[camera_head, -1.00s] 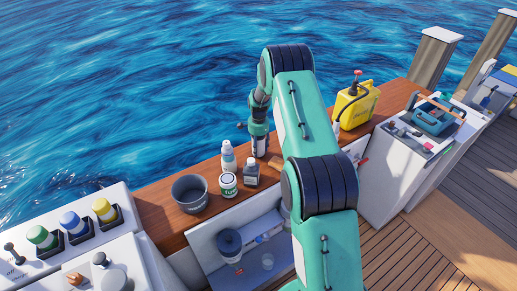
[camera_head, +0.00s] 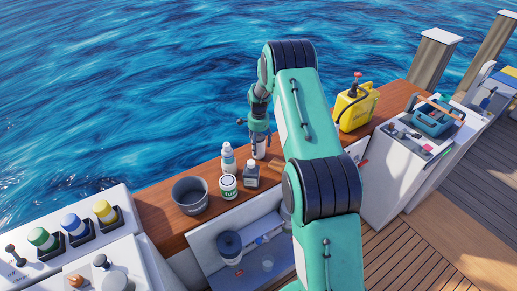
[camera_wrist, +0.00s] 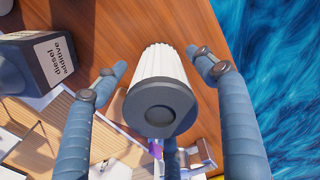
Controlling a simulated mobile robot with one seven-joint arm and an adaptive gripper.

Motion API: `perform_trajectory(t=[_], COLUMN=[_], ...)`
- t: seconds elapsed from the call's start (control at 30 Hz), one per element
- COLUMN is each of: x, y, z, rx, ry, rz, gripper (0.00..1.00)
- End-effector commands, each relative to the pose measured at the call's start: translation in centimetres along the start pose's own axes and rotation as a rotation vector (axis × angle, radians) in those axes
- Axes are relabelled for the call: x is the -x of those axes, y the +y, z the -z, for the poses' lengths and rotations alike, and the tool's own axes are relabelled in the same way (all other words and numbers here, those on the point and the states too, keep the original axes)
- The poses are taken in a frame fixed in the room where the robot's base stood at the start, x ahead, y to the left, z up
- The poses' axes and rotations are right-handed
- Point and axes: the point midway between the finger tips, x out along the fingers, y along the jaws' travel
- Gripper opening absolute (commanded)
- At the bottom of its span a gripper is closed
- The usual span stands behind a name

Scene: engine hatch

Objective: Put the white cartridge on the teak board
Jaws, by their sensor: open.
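The white cartridge (camera_wrist: 165,62) is pleated with a dark grey end cap facing the wrist camera. It stands on the teak board (camera_wrist: 207,108), the wooden ledge beside the water, which also shows in the head view (camera_head: 156,222). In the head view the cartridge (camera_head: 259,150) is a small pale shape under my gripper (camera_head: 259,139). In the wrist view my gripper (camera_wrist: 158,64) is open, with one finger on each side of the cartridge. A gap shows on the left; the right fingertip is close to it, and I cannot tell whether it touches.
A diesel additive bottle (camera_head: 251,174), white spray bottle (camera_head: 228,158), green-labelled tin (camera_head: 228,186) and grey pot (camera_head: 190,194) stand left of the cartridge. A yellow can (camera_head: 356,106) stands farther right. The open hatch below holds a dark-lidded container (camera_head: 229,243).

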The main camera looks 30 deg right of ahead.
Motion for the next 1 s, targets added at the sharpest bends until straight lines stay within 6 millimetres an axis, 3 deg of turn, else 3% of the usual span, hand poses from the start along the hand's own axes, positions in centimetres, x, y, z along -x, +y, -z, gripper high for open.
perform_trajectory(t=[0.2, 0.43, 0.63, 1.0], x=[4.0, 7.1, 8.2, 8.3], y=[-0.1, 0.0, 0.0, 0.0], z=[0.0, 0.0, 0.0, 0.0], rx=[0.0, 0.0, 0.0, 0.0], ry=[0.001, 0.001, 0.0, 0.0], rz=[0.002, 0.001, -0.001, 0.0], gripper=[0.71, 0.71, 0.71, 0.71])
